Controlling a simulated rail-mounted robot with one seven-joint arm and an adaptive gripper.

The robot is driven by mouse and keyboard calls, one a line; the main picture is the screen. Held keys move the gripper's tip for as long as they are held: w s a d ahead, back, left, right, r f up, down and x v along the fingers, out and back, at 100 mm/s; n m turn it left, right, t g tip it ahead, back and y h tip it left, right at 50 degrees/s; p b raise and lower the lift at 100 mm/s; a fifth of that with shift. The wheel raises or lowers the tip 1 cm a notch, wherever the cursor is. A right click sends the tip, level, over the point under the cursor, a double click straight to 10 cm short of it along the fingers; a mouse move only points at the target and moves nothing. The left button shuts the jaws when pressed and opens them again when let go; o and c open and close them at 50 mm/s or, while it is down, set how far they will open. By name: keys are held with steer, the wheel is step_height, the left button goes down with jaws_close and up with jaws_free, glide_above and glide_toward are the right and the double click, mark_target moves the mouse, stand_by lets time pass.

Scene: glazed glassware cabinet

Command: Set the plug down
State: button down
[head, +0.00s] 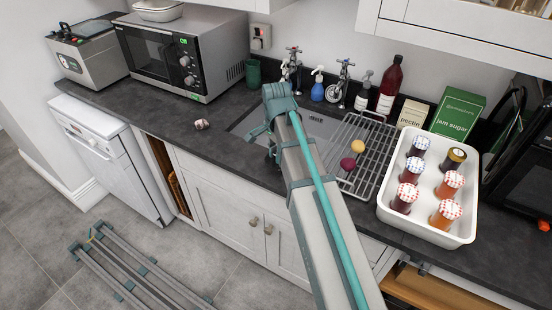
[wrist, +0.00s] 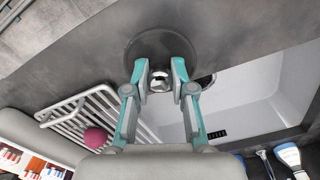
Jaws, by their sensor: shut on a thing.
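The plug (wrist: 162,45) is a dark round disc with a shiny metal knob (wrist: 160,82), seen in the wrist view. My gripper (wrist: 160,76) is shut on the knob, with a finger on either side. The disc lies beyond the fingertips, over the grey worktop beside the sink. I cannot tell whether it touches the worktop. In the head view my gripper (head: 264,130) is at the front left of the sink, and I cannot make out the plug there. The pale sink basin (wrist: 255,90) shows to the right in the wrist view.
A wire rack (head: 375,160) with a yellow ball (head: 358,147) and a maroon ball (head: 347,164) lies right of my arm. A white tray of jars (head: 432,237) stands farther right. Bottles and taps line the back. A small item (head: 202,124) lies left on otherwise clear worktop.

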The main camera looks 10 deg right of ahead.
steer(key=shift+w+f, duration=0.3)
steer(key=shift+f, duration=0.05)
steer(key=shift+f+p, duration=0.35)
steer(key=shift+f, duration=1.2)
steer(key=shift+f, duration=0.15)
steer(key=c, duration=1)
jaws_free()
step_height(320, 180, up, 12)
steer(key=shift+r+b, duration=0.2)
steer(key=shift+b, duration=0.95)
steer(key=shift+f, duration=0.1)
